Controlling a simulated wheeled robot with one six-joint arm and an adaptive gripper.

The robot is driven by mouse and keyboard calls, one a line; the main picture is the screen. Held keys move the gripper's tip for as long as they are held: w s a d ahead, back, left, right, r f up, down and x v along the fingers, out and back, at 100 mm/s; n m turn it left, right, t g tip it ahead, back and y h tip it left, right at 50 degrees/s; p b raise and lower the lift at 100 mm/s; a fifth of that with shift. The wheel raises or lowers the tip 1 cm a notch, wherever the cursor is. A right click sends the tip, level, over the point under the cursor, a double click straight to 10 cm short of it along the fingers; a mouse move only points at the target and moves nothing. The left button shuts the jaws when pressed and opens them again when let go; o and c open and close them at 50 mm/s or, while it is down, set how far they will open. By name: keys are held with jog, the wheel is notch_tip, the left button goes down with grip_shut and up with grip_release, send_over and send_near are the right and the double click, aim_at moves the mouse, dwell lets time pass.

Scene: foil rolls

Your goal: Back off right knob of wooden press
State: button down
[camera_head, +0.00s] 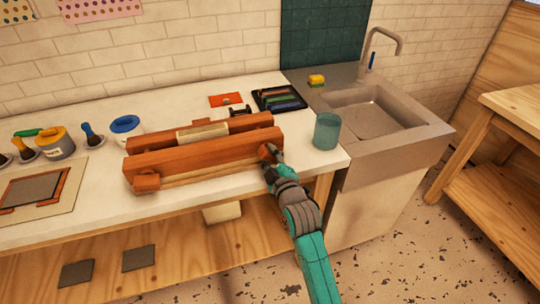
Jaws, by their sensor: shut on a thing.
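The wooden press (195,157) lies across the front of the white worktop, with two long reddish-brown beams and a pale block between them. Its left knob (146,181) sticks out at the front left end. Its right knob (265,151) is at the front right end, partly hidden by my gripper. My gripper (271,155) comes up from the lower right on my teal arm and is shut on the right knob. The fingertips are small in this view.
A teal glass (327,131) stands just right of my gripper. A black tray of tools (279,99) and an orange card (226,100) lie behind the press. A sink (372,112) is at the right. Jars and brushes stand at the left.

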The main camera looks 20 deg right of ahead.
jog(key=c, duration=1.7)
grip_release()
jog(key=n, duration=0.3)
jog(key=shift+w+n, duration=0.3)
jog(key=shift+r+n, duration=0.1)
jog(key=shift+n, duration=1.1)
jog(key=o, duration=0.8)
jog(key=shift+d, duration=0.1)
jog(key=shift+s, duration=0.1)
jog(key=shift+s, duration=0.25)
jog(key=s, duration=1.1)
jog(key=shift+s+d, duration=0.1)
jog(key=shift+s, duration=0.1)
